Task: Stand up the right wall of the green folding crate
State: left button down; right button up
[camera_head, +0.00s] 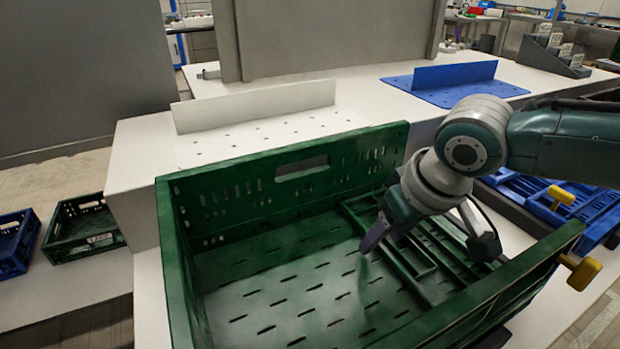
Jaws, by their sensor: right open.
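The green folding crate (285,177) stands open in front of me on a white surface. Its back, left and front walls are upright. Its right wall (415,270) lies folded down inside, over the right part of the slotted floor, showing its ribbed side. My right gripper (378,238) is open and reaches down into the crate at the inner edge of this wall. Nothing shows held between its fingers, and my arm hides part of the wall. I cannot tell whether a finger touches it. My left gripper is not in view.
A yellow handle (580,271) sticks out at the crate's front right corner. A blue folded crate (590,203) lies beyond to the right. White (255,112) and blue (450,80) perforated plates with upright panels are behind. Small green (88,245) and blue (12,262) crates stand left.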

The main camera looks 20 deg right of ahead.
jog(key=shift+c, duration=0.3)
grip_shut()
dwell(1.1)
